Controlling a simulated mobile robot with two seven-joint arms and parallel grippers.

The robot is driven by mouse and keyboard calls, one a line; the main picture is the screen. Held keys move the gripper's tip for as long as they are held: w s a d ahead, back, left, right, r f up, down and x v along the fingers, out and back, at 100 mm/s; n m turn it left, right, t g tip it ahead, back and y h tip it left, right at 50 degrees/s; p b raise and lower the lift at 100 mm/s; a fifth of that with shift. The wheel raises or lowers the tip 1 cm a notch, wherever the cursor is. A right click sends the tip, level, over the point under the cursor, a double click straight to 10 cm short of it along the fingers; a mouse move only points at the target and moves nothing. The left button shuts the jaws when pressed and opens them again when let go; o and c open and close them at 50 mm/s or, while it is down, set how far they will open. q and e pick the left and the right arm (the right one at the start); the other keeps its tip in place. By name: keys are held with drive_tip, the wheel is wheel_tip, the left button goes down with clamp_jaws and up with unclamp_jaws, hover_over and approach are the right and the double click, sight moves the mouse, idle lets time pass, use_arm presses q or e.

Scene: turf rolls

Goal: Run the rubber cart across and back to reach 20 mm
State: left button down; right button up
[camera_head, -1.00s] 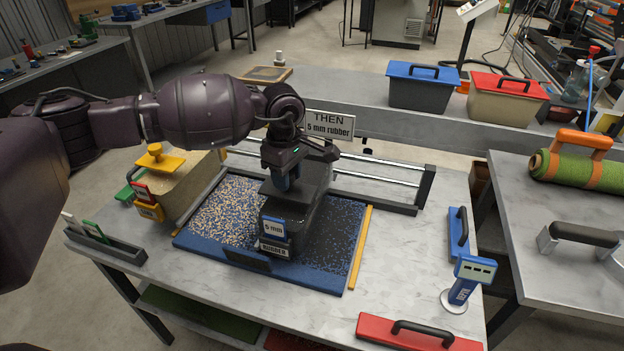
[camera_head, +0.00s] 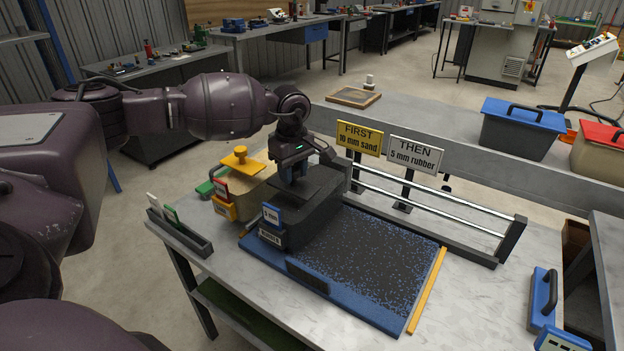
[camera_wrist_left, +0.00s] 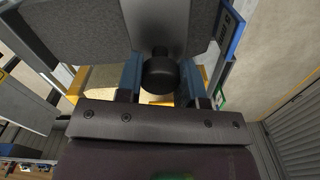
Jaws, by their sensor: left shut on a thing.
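The dark rubber cart (camera_head: 308,215), labelled "5 mm" and "RUBBER", stands at the left end of the blue-edged turf bed (camera_head: 375,308). The bed's visible surface is dark rubber infill (camera_head: 370,255), with blue specks towards its right side. My left gripper (camera_head: 292,172) is on top of the cart. In the left wrist view, its blue fingers flank the cart's black knob (camera_wrist_left: 160,75), and the gripper is shut on it. The bed under the cart is hidden. My right gripper is not in view.
The sand cart (camera_head: 250,188) with a yellow handle stands just left of the rubber cart. Rails (camera_head: 430,200) run behind the bed. Signs read "FIRST 10 mm sand" (camera_head: 359,138) and "THEN 5 mm rubber" (camera_head: 414,155). A yellow strip (camera_head: 427,292) edges the bed's right side.

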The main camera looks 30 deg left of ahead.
use_arm(q)
drive_tip(key=shift+a, duration=2)
drive_tip(key=shift+a+r, duration=0.1)
drive_tip(key=c, duration=1.2)
unclamp_jaws()
drive_tip(key=o, duration=0.4)
drive_tip(key=shift+a, duration=0.15)
drive_tip(key=shift+o, duration=0.2)
drive_tip(key=shift+d, duration=0.2)
wheel_tip(320, 180, up, 11)
